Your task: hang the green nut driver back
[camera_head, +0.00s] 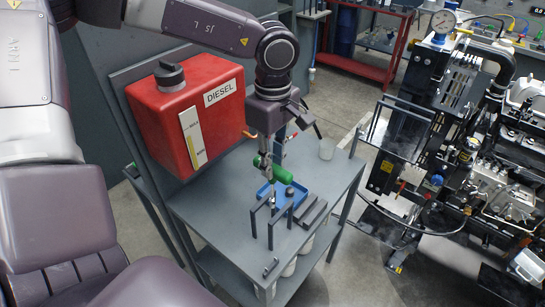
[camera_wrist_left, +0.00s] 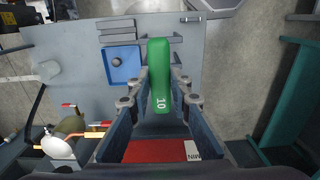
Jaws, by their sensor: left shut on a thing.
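The green nut driver has a thick green handle (camera_head: 282,174) held in my left gripper (camera_head: 265,165) above the grey cart. In the left wrist view the handle (camera_wrist_left: 158,75) lies lengthwise between the two fingers of the left gripper (camera_wrist_left: 158,90), with a white "10" on its near end. The fingers are shut on it from both sides. The driver's shaft is hard to make out. A dark frame with upright bars (camera_head: 254,222) stands on the cart's front part, below the driver; I cannot tell whether it is the hanging place. My right gripper is not in view.
A blue tray (camera_head: 262,190) lies on the cart top beneath the gripper, with dark bars (camera_head: 314,213) beside it. A red diesel tank (camera_head: 205,80) rises close on the left. The engine stand (camera_head: 420,130) is right.

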